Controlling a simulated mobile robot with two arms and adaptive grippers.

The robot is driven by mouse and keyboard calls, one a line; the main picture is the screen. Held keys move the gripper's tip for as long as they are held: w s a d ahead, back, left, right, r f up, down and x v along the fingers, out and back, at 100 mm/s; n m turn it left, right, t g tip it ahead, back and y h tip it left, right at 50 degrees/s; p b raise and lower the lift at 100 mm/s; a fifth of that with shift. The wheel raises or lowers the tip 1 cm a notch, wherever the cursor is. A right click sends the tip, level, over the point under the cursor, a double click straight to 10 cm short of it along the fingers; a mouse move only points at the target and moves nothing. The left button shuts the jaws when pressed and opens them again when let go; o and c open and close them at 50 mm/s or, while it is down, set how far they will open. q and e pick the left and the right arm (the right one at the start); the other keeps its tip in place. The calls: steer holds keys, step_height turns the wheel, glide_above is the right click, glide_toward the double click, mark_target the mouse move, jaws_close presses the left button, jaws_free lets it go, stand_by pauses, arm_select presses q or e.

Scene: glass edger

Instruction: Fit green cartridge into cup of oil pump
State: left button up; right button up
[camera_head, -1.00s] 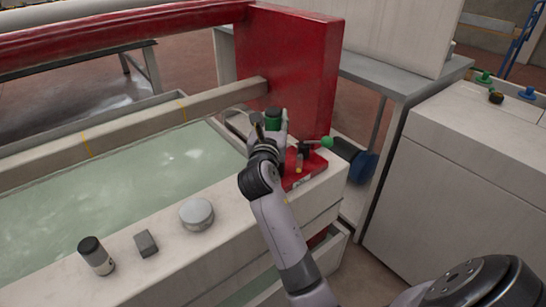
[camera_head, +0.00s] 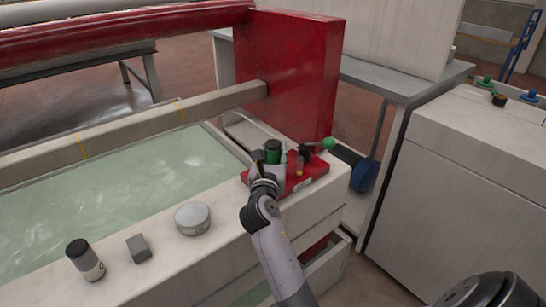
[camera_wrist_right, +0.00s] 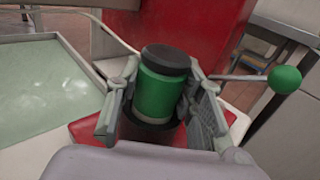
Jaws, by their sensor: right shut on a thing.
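The green cartridge (camera_head: 272,156) with its dark cap stands upright over the red base of the oil pump (camera_head: 308,183). In the right wrist view the cartridge (camera_wrist_right: 160,92) is between the two fingers of my right gripper (camera_wrist_right: 162,98), which is shut on it. Its lower end sits at a dark round rim (camera_wrist_right: 148,131), apparently the cup; how deep it goes is hidden. The pump's lever ends in a green ball (camera_wrist_right: 285,79) at the right. In the head view my right gripper (camera_head: 268,170) partly hides the cup. My left gripper is not in view.
On the pale ledge stand a round grey tin (camera_head: 192,218), a small grey block (camera_head: 139,248) and a black-capped bottle (camera_head: 86,260). A water-filled trough (camera_head: 110,190) lies left of the pump. A tall red panel (camera_head: 290,75) rises behind it.

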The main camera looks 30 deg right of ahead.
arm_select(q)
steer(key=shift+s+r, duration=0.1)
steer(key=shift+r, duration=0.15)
arm_select(e)
steer(key=shift+f, duration=0.1)
steer(key=shift+f, duration=0.15)
steer(key=o, duration=1.3)
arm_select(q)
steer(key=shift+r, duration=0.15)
